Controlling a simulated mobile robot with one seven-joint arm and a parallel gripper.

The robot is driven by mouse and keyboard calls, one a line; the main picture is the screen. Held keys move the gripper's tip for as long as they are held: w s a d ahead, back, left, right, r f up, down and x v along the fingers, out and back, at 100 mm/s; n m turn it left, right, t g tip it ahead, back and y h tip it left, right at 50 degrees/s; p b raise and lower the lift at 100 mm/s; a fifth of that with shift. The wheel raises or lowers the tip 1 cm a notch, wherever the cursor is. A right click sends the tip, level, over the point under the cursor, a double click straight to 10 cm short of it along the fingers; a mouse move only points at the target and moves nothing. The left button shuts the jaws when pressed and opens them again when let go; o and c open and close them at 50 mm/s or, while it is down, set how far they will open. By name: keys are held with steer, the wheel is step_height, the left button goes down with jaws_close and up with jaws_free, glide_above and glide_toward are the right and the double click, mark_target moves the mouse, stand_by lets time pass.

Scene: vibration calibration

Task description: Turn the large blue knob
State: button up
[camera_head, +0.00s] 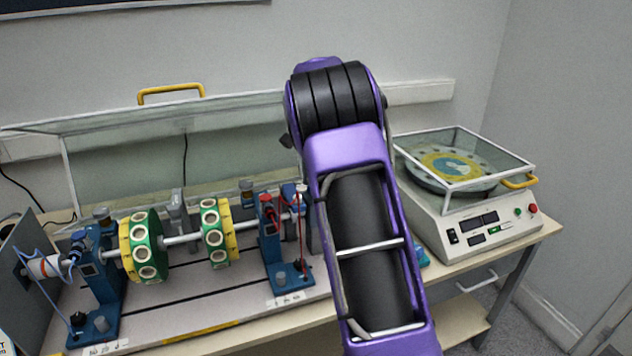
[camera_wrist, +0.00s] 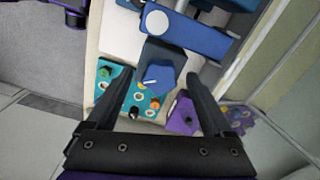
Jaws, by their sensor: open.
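The large blue knob (camera_wrist: 158,79) shows in the wrist view with a white pointer line. It sits on a darker blue box (camera_wrist: 160,54). My gripper (camera_wrist: 158,76) is open, its two black fingers on either side of the knob in the picture. A gap shows on both sides, and no contact is visible. I cannot tell how far the fingertips are from the knob in depth. In the head view my purple arm hides my gripper and the knob.
Small teal (camera_wrist: 139,103) and purple (camera_wrist: 183,116) boxes with knobs and sockets lie near the blue box. In the head view, a shaft rig with green-yellow discs (camera_head: 143,246) stands left of my arm. A covered turntable machine (camera_head: 470,215) stands right. The table edge is close.

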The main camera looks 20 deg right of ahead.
step_height(320, 180, up, 18)
steer(key=shift+f, duration=0.25)
stand_by(0.3)
stand_by(0.8)
